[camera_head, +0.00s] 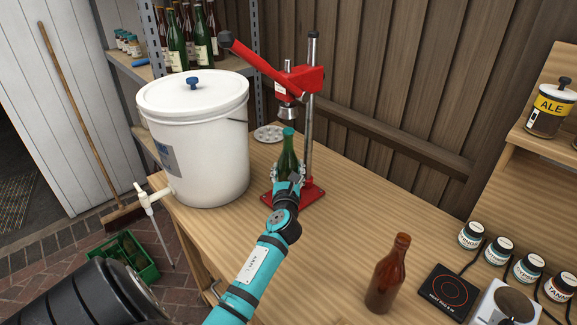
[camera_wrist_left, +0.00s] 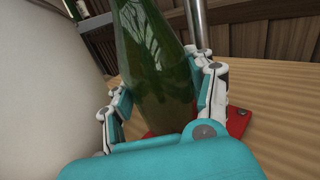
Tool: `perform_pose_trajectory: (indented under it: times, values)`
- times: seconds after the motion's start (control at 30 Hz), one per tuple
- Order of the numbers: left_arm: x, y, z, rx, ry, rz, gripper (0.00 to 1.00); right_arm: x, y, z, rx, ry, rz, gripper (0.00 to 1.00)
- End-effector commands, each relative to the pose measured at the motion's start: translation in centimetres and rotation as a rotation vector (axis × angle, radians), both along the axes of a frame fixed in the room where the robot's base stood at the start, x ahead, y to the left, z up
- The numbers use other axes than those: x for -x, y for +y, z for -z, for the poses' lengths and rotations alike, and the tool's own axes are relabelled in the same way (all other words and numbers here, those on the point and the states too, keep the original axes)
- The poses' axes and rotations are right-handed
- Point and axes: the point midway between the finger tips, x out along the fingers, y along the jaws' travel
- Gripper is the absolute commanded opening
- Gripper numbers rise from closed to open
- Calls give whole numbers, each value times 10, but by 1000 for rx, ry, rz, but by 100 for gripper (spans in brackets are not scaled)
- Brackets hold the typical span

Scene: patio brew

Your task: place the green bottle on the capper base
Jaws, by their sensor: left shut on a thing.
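The green bottle (camera_head: 288,153) stands upright at the red capper base (camera_head: 312,194), below the capper head (camera_head: 287,108) with its raised red lever. My left gripper (camera_head: 289,176) is shut around the bottle's body from the front. In the left wrist view the green bottle (camera_wrist_left: 156,70) fills the space between the fingers, and a corner of the red base (camera_wrist_left: 238,122) shows to its right. The bottle's bottom is hidden by my gripper, so I cannot tell whether it touches the base. My right gripper is not in view.
A white lidded bucket (camera_head: 200,140) with a tap stands close to the left. A grey round tray (camera_head: 268,134) lies behind the bottle. A brown bottle (camera_head: 387,275), a black hot plate (camera_head: 449,291) and several jars (camera_head: 499,251) stand at the right. The table's middle is clear.

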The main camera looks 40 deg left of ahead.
Motion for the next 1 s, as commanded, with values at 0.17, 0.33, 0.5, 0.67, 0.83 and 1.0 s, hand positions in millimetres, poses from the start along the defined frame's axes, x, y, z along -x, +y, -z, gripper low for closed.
perform_pose_trajectory:
  times: [0.17, 0.33, 0.5, 0.67, 0.83, 1.0]
  values:
    - [-1, 0, 0, -4, -6, 2, 0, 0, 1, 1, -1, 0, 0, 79]
    - [-1, 0, 0, -4, -6, 2, 0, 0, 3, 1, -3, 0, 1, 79]
    - [0, 0, 5, -1, -2, 1, 62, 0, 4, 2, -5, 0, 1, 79]
    - [0, 0, 5, -1, -1, 1, 79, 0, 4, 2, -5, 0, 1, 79]
    - [0, 0, 5, -1, -1, 1, 79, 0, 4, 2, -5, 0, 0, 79]
    - [3, -3, 3, -1, 1, 2, 79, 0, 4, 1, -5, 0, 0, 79]
